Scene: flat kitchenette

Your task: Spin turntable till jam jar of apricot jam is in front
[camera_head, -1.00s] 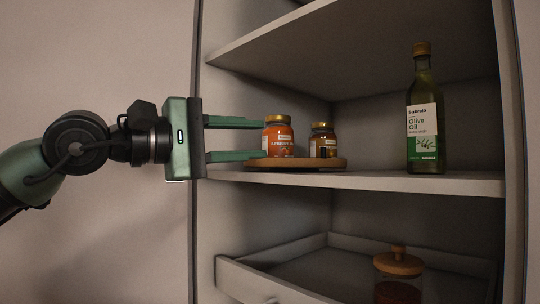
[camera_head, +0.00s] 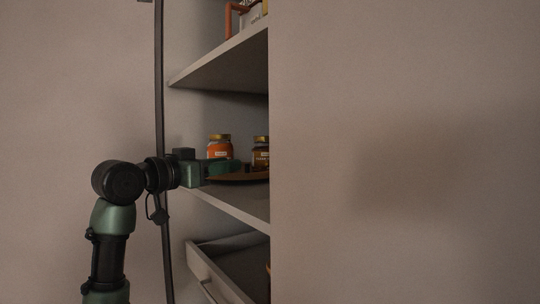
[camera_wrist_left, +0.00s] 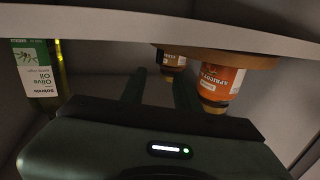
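The orange apricot jam jar (camera_head: 220,149) with a gold lid stands on the wooden turntable (camera_head: 238,179) on the cabinet's middle shelf. A darker jar (camera_head: 261,158) stands to its right, partly cut off by the cabinet side. My left gripper (camera_head: 228,166) reaches in at the turntable, in front of the apricot jar's lower part. In the left wrist view, which looks upside down, its two fingers (camera_wrist_left: 158,82) are apart with nothing held between them. The apricot jar (camera_wrist_left: 218,82) is beside the right-hand finger; the dark jar (camera_wrist_left: 172,62) is beyond the fingertips. Whether a finger touches the turntable is unclear. My right gripper is not in view.
An olive oil bottle (camera_wrist_left: 36,75) stands on the same shelf, at the left in the wrist view. The cabinet's side panel (camera_head: 400,150) blocks the right of the head view. A drawer (camera_head: 215,275) is below; an orange-handled item (camera_head: 232,18) is above.

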